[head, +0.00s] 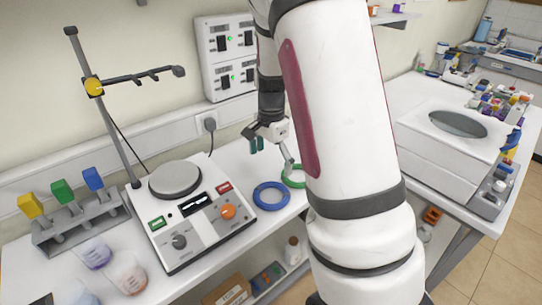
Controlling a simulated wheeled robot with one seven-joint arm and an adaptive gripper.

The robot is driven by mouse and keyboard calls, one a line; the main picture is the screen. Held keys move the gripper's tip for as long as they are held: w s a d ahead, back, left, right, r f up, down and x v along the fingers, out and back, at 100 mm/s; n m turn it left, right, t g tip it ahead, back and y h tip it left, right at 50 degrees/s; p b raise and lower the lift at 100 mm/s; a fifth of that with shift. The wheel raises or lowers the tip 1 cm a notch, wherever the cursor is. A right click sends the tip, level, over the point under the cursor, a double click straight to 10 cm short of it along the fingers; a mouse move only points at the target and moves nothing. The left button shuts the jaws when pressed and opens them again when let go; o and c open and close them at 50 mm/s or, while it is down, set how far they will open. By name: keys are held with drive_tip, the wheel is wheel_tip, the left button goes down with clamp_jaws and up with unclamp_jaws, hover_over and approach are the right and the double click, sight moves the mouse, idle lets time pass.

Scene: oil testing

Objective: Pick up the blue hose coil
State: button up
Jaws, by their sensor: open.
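The blue hose coil (271,195) lies flat on the white bench, close to the right side of the hotplate device. A green hose coil (295,176) lies just behind and to the right of it, partly hidden by my arm. My gripper (272,152) is above the bench, behind the blue coil in the picture. Its fingers are apart and nothing shows between them. It does not touch the blue coil. My large white arm covers the bench to the right of the coils.
The hotplate device (190,210) with knobs and a tall clamp stand (105,110) are left of the coils. A rack (75,220) with colored-top items and beakers (128,275) are farther left. A white machine (450,140) stands right of my arm. The bench's front edge is near the blue coil.

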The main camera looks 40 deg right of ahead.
sight(272, 198)
wheel_tip(272, 198, down, 12)
drive_tip(key=shift+f+p, duration=0.1)
drive_tip(key=shift+p, duration=0.45)
drive_tip(key=c, duration=1)
